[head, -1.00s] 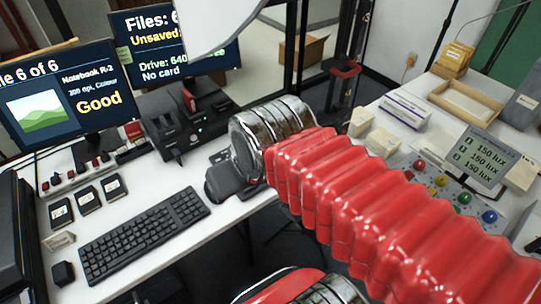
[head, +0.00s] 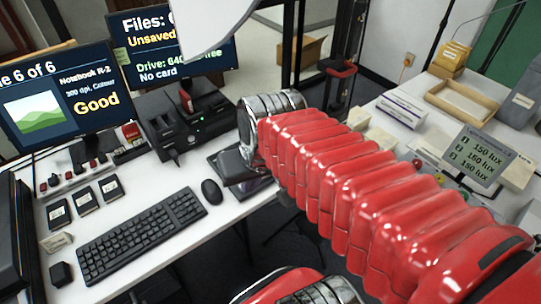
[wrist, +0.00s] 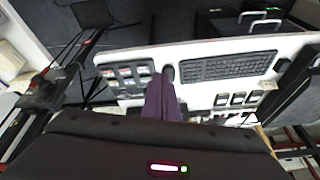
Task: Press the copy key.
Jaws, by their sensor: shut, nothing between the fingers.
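A dark key pad (wrist: 122,78) with rows of small keys, some with green or red marks, lies on the white desk in the wrist view. Its labels are too small to read, so I cannot tell which is the copy key. In the head view, only the pad's edge (head: 258,189) shows, the rest hidden behind my arm. My gripper (wrist: 163,84) is shut and empty; its dark purple fingers appear just right of the pad in the wrist view, at the mouse (wrist: 168,72). I cannot tell their height. In the head view my gripper (head: 236,170) is a dark shape over the pad.
The keyboard (head: 142,234) lies left of the mouse, with several black drives (head: 84,199) behind it. Two monitors (head: 65,98) and a black dock (head: 186,125) stand at the back. A second table with a lux display (head: 482,155) stands to the right.

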